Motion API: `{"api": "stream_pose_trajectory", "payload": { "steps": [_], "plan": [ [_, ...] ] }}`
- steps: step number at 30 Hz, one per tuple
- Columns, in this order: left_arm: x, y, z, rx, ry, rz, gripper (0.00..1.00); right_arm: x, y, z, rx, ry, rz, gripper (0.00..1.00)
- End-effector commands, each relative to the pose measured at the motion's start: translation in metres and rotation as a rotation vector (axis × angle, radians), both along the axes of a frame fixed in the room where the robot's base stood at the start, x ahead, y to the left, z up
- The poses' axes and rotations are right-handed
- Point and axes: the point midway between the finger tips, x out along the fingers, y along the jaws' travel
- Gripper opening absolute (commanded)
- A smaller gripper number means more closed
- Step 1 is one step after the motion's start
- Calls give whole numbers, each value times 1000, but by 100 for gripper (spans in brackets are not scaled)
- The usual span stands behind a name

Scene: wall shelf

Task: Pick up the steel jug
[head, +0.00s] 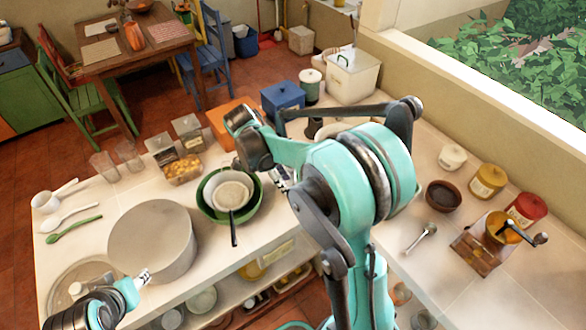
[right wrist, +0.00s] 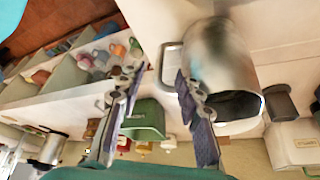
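The steel jug (right wrist: 222,62) shows in the right wrist view, a shiny cylinder with its dark opening toward the bottom of the picture. Its handle (right wrist: 168,65) sticks out to the left. My right gripper (right wrist: 157,80) is open, with the handle showing between its fingertips, close to the right finger. I cannot tell whether that finger touches the jug. In the head view my right arm covers most of this gripper, and I cannot make out the jug there. My left arm is at the lower left of the head view, and its finger state is unclear.
A large grey pot (head: 152,240) and a green bowl (head: 244,212) with a strainer stand on the counter. A blue box (head: 282,97) and a white bin (head: 352,75) stand at the back. A green container (right wrist: 145,120) and white canister (right wrist: 292,142) show near the gripper.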

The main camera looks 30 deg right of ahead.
Motion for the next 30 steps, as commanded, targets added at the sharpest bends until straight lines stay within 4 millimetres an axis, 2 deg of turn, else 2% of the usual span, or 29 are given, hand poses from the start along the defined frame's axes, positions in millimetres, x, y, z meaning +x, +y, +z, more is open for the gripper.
{"api": "stream_pose_trajectory", "payload": {
  "steps": [15, 23, 24, 27, 28, 30],
  "plan": [
    [0, 0, -22, 0, 0, 0, 40, -11, -19, -66, 1, -1, -2, 35],
    [0, 0, -21, 0, 0, 0, 40, -12, -20, -69, 1, 0, 0, 35],
    [0, 0, -21, 0, 0, 0, 40, -12, -20, -69, 1, 0, 0, 32],
    [0, 0, -21, 0, 0, 0, 40, -12, -20, -69, 1, 0, 0, 6],
    [0, 0, -21, 0, 0, 0, 40, -12, -20, -69, 0, -1, 0, 0],
    [0, 0, -21, 0, 0, 0, 40, -12, -20, -69, 0, -1, 0, 0]
  ]
}}
